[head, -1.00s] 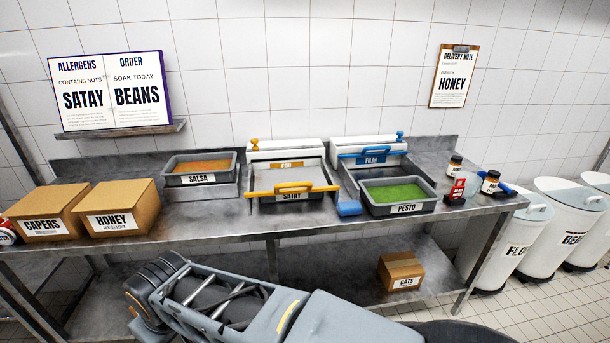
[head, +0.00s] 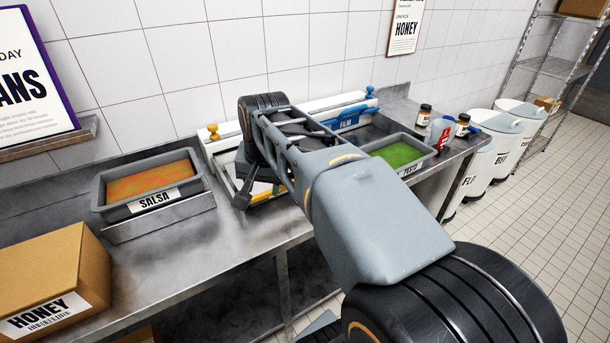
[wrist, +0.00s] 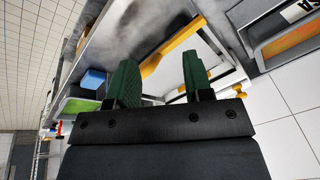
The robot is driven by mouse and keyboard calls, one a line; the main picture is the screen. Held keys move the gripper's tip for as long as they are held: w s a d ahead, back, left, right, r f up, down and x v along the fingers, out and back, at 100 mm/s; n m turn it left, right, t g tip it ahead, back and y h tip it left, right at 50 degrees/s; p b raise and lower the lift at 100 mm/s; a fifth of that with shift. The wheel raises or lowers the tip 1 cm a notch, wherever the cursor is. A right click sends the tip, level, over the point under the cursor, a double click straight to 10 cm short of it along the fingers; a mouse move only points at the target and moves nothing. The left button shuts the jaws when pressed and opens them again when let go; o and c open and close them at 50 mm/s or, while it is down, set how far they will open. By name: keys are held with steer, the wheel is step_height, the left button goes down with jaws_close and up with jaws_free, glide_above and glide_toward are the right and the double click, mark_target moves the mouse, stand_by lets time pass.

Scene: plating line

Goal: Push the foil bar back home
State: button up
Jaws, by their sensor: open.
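The foil bar (wrist: 176,47) is yellow and runs diagonally in the wrist view, over a pale sheet beyond my fingers. In the head view only a thin yellow strip (head: 262,199) shows below my arm, which hides most of the foil dispenser and the satay tray. My gripper (wrist: 160,80) is open, with two green fingers apart and nothing held between them. It hangs over the foil station, close to the bar; I cannot tell whether it touches. The dispenser's yellow knob (head: 213,131) shows at the back left.
The salsa tray (head: 146,182) stands left of my gripper. The blue film bar (head: 345,121) and the pesto tray (head: 400,152) are to its right. A honey box (head: 50,280) sits at the near left. Jars (head: 425,112) stand at the bench's right end.

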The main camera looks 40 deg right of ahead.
steer(key=w+d+r+m+b, duration=0.1)
steer(key=d+r+m, duration=0.2)
steer(key=d+m, duration=0.3)
steer(key=w+d+r+m+b, duration=0.2)
steer(key=d+r+m, duration=0.1)
steer(key=d+m, duration=0.3)
steer(key=shift+n+g, duration=0.4)
steer(key=f, duration=0.4)
steer(key=w+d+f+b, duration=0.1)
steer(key=f, duration=0.3)
steer(key=w+f+b, duration=0.1)
steer(key=f, duration=0.4)
steer(key=shift+d+f, duration=0.1)
steer(key=shift+d, duration=0.3)
jaws_close()
